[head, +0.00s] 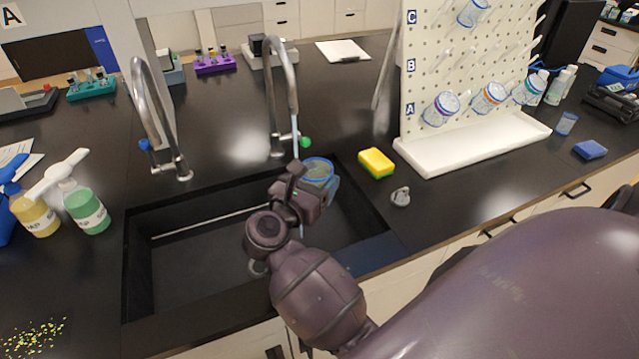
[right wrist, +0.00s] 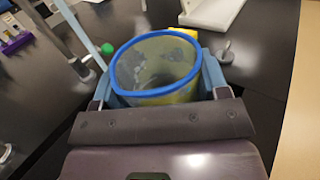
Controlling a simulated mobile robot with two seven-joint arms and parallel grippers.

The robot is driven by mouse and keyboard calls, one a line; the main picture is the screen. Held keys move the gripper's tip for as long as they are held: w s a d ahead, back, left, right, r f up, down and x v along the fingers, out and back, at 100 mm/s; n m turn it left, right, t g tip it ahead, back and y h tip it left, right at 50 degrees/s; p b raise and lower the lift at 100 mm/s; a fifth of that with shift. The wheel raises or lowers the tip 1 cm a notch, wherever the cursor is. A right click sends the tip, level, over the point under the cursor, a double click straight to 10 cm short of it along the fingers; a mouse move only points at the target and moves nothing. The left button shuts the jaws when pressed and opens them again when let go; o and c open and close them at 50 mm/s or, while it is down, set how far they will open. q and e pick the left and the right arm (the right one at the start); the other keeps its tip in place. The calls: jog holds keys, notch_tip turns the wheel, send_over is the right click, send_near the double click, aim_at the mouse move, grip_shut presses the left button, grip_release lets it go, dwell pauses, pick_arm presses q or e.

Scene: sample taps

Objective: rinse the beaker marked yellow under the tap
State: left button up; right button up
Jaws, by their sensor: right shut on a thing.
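My right gripper (head: 300,192) is shut on a clear beaker with a blue rim (head: 318,168) and holds it over the right part of the sink, near the right tap. In the right wrist view the beaker (right wrist: 155,62) is mouth up and slightly tilted, between the gripper fingers. Yellow shows low on the beaker; whether it is a mark or the sponge seen through it, I cannot tell. The right tap (head: 291,80), with a green handle (head: 305,142), runs a thin pale blue stream (head: 295,145). The stream appears to pass left of the beaker's mouth. My left gripper is not in view.
The left tap (head: 150,100) has a blue handle. The black sink (head: 200,270) lies below. A yellow sponge (head: 376,162) and a grey stopper-like object (head: 400,196) lie right of it. A white pegboard (head: 450,80) holds several beakers. Bottles (head: 85,208) stand at left.

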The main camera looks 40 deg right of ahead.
jog(key=w+d+f+b, duration=0.2)
jog(key=w+b, duration=0.1)
jog(key=w, duration=0.5)
jog(key=shift+b, duration=0.3)
jog(key=shift+w+d+r+b, duration=0.1)
jog(key=shift+w+b, duration=0.1)
jog(key=shift+w, duration=0.25)
jog(key=shift+w+d+r+b, duration=0.1)
jog(key=shift+w+b, duration=0.05)
jog(key=shift+w, duration=0.3)
dwell(1.3)
dwell(0.8)
